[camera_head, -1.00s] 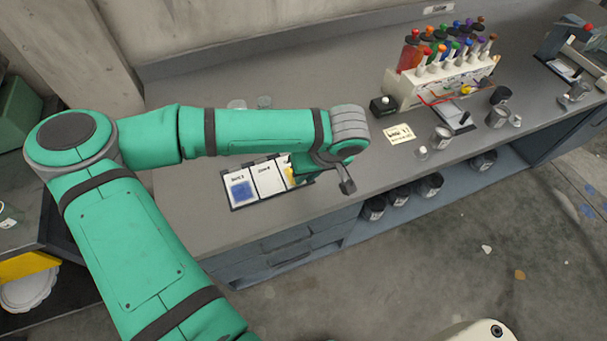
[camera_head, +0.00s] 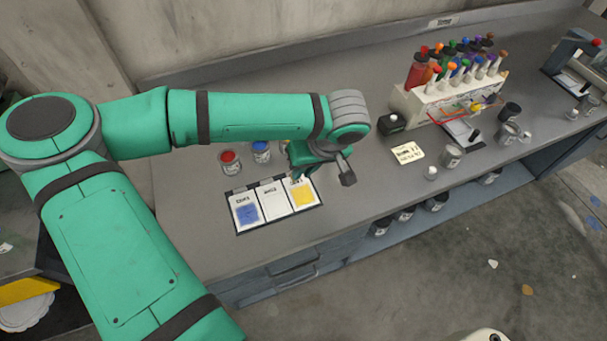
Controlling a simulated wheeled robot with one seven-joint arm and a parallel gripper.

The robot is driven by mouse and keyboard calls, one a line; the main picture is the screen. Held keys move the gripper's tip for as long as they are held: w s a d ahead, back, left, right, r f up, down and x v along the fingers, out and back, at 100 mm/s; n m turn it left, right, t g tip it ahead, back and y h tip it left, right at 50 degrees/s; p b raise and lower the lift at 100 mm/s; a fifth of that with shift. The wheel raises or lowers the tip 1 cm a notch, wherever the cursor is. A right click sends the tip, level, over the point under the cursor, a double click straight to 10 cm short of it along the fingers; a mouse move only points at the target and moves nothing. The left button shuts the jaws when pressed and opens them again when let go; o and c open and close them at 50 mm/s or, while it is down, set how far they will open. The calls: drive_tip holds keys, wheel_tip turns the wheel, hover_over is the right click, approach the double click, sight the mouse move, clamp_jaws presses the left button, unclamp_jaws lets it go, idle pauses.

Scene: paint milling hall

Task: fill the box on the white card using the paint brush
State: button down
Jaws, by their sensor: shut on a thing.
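A dark tray (camera_head: 238,232) on the bench holds three white cards side by side. The left card (camera_head: 240,198) has a blue-filled box, the middle card (camera_head: 274,206) shows no colour fill, and the right card (camera_head: 302,208) has a yellow-filled box. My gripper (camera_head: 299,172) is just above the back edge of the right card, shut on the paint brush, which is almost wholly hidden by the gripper. A red paint jar (camera_head: 230,162) and a blue paint jar (camera_head: 261,153) stand behind the tray, left of my gripper.
My arm hides part of the bench behind the jars.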

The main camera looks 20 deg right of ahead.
drive_tip(key=shift+a+r, duration=0.1)
drive_tip(key=shift+r, duration=2.05)
drive_tip(key=shift+d, duration=0.2)
